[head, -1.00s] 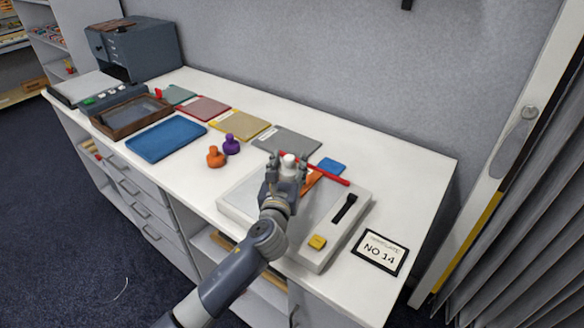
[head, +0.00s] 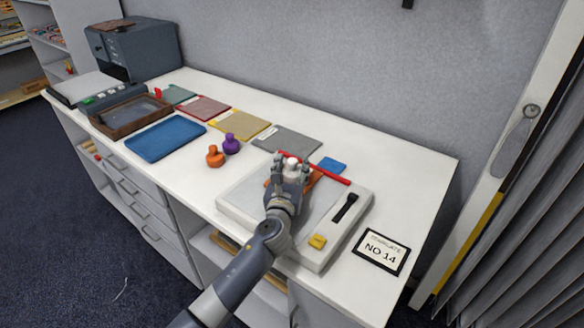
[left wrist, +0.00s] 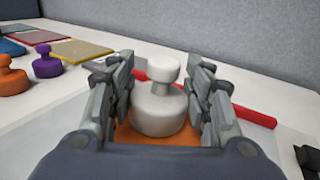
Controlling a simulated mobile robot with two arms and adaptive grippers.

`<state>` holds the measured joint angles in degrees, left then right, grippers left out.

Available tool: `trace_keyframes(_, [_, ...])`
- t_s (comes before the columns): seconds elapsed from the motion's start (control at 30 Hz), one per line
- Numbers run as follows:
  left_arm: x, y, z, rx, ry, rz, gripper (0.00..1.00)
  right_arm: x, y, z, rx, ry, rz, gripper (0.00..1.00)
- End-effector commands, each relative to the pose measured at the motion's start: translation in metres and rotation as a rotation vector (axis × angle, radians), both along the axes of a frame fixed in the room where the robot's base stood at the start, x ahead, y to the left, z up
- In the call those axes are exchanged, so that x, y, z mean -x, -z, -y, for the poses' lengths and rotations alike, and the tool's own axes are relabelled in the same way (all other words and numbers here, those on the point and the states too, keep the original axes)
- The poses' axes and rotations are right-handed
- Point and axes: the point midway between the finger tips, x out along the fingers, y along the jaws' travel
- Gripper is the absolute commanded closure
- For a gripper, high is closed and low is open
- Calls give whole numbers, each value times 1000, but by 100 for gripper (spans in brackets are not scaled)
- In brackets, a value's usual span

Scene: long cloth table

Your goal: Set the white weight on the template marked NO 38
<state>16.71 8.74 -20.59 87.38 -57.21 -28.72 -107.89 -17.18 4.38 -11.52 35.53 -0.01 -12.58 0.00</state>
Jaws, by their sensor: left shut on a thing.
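My left gripper (head: 291,170) is shut on the white weight (head: 291,162), a knobbed round piece held upright. In the left wrist view the weight (left wrist: 158,112) sits between both fingers, above an orange plate (left wrist: 130,134); I cannot tell whether it touches it. A framed card (head: 381,252) at the right reads TEMPLATE NO 14. Flat plates in grey (head: 287,143), yellow (head: 243,124), red (head: 203,108) and green (head: 176,94) lie along the back; their small labels are unreadable. I read no NO 38. My right gripper is out of view.
A pale flat device (head: 235,206) with a yellow button (head: 317,242) and black handle (head: 345,208) lies under my gripper. A red bar (head: 333,178) and blue piece (head: 332,165) are close by. Orange (head: 215,157) and purple (head: 231,144) weights stand left. A blue tray (head: 166,141) lies further left.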

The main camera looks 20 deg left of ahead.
Motion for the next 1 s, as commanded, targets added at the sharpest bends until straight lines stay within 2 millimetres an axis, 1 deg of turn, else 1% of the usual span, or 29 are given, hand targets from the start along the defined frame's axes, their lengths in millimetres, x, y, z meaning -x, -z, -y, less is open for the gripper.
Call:
trace_keyframes(0.03, [-1,-1,0,-1,1,6,100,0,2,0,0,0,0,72])
trace_keyframes(0.07, [0,2,0,0,0,0,47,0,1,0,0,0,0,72])
trace_keyframes(0.1, [0,2,0,0,0,-1,38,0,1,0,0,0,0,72])
trace_keyframes(0.13, [0,2,0,0,0,-1,33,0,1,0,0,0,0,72])
trace_keyframes(0.57, [2,-1,0,-1,0,-1,33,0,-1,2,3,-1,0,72])
trace_keyframes(0.67, [12,0,1,-2,1,-1,33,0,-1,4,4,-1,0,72])
trace_keyframes(0.77, [28,0,3,-1,1,-2,33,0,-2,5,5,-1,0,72])
trace_keyframes(1.0, [75,1,9,0,1,-2,33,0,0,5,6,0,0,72])
